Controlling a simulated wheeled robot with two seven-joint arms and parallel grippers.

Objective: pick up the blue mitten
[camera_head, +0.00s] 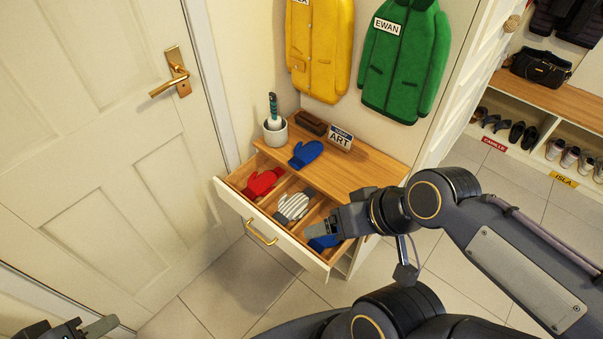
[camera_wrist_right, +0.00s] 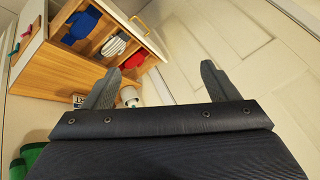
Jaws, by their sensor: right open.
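One blue mitten (camera_head: 306,153) lies on the wooden cabinet top (camera_head: 370,170). A second blue mitten (camera_head: 322,243) lies in the right compartment of the pulled-out drawer (camera_head: 275,238), partly hidden by my right gripper (camera_head: 322,227); it shows in the right wrist view (camera_wrist_right: 82,24). The drawer also holds a red mitten (camera_head: 263,183) and a grey striped mitten (camera_head: 292,206). My right gripper appears in front of the drawer's right end; in the wrist view its fingers are apart with nothing between them. My left gripper (camera_head: 72,328) is at the bottom left edge, partly cut off, far from the mittens.
The cabinet top also holds a white cup (camera_head: 275,134) with a brush, a dark brush (camera_head: 311,122) and an ART sign (camera_head: 341,139). Yellow (camera_head: 320,45) and green (camera_head: 404,60) coats hang above. A closed door (camera_head: 110,130) stands left; the tiled floor ahead is clear.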

